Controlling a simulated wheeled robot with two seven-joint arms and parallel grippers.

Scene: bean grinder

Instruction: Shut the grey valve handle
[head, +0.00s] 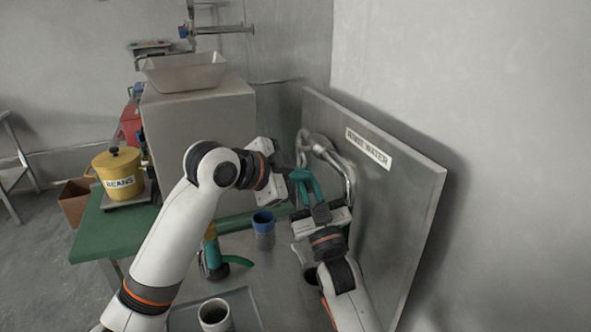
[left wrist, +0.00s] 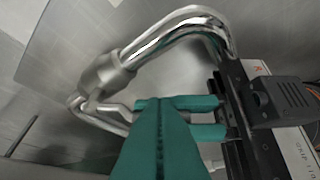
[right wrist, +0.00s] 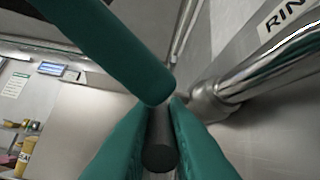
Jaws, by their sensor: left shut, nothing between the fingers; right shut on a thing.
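The grey valve handle (right wrist: 162,148) is a dark cylindrical bar between my right fingertips; the left wrist view shows a grey lever (left wrist: 125,108) reaching into those fingers. My right gripper (head: 308,182) is shut on it, below the pipe. My left gripper (head: 299,178) is shut and empty, beside the right fingers and very close to them. Its teal finger (right wrist: 115,50) crosses the right wrist view. Much of the handle is hidden in the head view.
The panel (head: 400,225) labelled "rinse water" stands close on the right. A blue-rimmed cup (head: 264,236) stands below the grippers, and a grey cup (head: 215,316) stands at the front. A grey box (head: 205,120) and a yellow beans pot (head: 117,172) are at left.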

